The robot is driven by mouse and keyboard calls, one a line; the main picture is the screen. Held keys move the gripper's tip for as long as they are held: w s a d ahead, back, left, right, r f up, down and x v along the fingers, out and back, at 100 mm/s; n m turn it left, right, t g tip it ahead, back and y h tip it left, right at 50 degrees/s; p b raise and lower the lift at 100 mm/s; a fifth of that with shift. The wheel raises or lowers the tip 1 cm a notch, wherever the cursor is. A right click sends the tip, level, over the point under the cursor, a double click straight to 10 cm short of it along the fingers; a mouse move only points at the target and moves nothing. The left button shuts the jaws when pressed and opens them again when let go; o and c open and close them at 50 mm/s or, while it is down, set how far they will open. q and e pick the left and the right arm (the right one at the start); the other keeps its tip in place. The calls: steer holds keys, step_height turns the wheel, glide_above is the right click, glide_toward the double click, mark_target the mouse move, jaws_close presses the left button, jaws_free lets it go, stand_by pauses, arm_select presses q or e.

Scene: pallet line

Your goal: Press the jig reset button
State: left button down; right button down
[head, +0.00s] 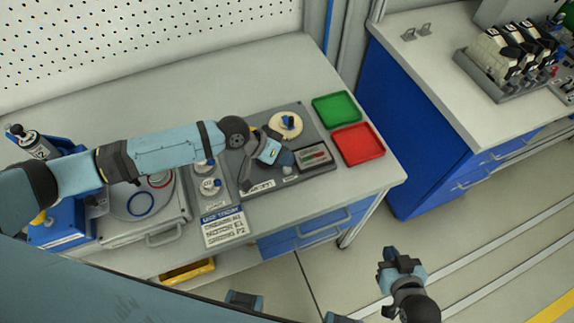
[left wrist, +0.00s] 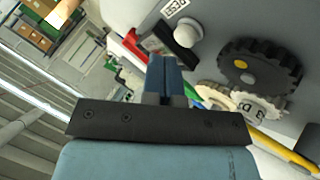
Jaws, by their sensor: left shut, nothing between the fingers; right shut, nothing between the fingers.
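The jig plate (head: 300,110) lies on the workbench. A pale round button (head: 286,158) stands on it beside the small display box (head: 313,156). In the left wrist view the button (left wrist: 187,33) sits next to a small label (left wrist: 175,8) whose text appears to read RESET. My left gripper (head: 270,152) is shut and empty above the plate, just left of the button. Its fingers (left wrist: 164,72) show below the button in the wrist view, apparently apart from it. My right gripper (head: 390,256) is shut and empty, out over the floor beyond the bench front.
A cream disc (head: 285,126) with a blue piece lies behind my left gripper. Green (head: 336,109) and red (head: 358,145) trays stand to the right. In the wrist view a dark gear (left wrist: 245,66) is close by. Left of the plate stand small round parts (head: 210,186).

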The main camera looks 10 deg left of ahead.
arm_select(q)
steer(key=shift+r+p, duration=1.25)
steer(key=shift+r, duration=0.15)
step_height(320, 180, up, 2)
steer(key=shift+r+p, duration=0.15)
steer(key=shift+p, duration=0.85)
